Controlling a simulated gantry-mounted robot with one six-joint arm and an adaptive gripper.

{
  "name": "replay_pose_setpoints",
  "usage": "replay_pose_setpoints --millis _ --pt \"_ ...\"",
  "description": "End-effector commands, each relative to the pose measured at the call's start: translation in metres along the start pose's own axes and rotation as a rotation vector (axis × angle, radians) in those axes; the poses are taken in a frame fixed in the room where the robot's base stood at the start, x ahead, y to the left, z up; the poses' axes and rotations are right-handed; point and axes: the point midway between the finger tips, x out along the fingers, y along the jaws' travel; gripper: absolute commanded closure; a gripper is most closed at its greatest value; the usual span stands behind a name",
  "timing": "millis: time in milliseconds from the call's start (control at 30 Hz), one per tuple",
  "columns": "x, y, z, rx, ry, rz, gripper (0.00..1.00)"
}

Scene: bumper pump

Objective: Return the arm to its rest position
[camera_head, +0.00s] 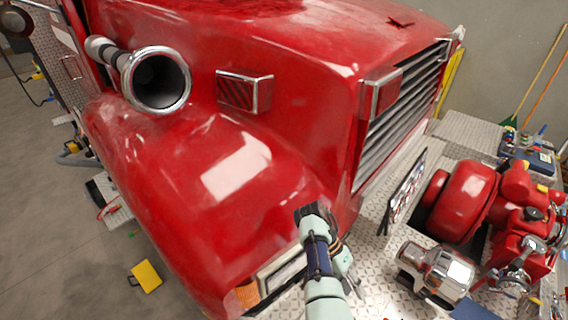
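My arm (318,255) reaches up from the bottom edge, right of centre, in front of the red truck's lower front corner. My gripper (345,262) shows only in part beside the arm's end, and its fingers are too small and overlapped to read. I cannot tell whether it holds anything. The dark end joint of my arm appears close to the red fender, but I cannot tell whether they touch.
The red truck (225,170) fills the middle, with a chrome horn (183,100) and a grille (400,115). A red pump (467,200) and chrome fittings (440,268) stand on the tread-plate bumper (365,245) at right. A yellow wheel chock (147,276) lies on the floor.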

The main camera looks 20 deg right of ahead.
Motion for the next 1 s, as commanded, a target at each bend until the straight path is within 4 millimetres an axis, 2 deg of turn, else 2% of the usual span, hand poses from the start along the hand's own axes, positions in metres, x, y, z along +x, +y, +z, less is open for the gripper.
replay_pose_setpoints --millis 167,267,400,500,567,667,767,800,900,1000 --pt "-0.003 -0.007 0.001 -0.013 0.02 -0.028 0.64" --pt "-0.016 -0.03 0.006 -0.06 0.094 -0.131 0.64" --pt "-0.054 -0.073 0.028 -0.187 0.29 -0.371 0.64" --pt "-0.089 -0.089 0.056 -0.285 0.456 -0.545 0.64" --pt "-0.112 -0.091 0.077 -0.345 0.561 -0.646 0.64" --pt "-0.151 -0.079 0.119 -0.441 0.75 -0.806 0.64" --pt "-0.189 -0.049 0.169 -0.528 0.948 -0.956 0.64" --pt "-0.203 -0.033 0.189 -0.558 1.026 -1.01 0.64" --pt "-0.228 0.009 0.233 -0.615 1.193 -1.121 0.64" --pt "-0.243 0.041 0.263 -0.645 1.306 -1.19 0.64"
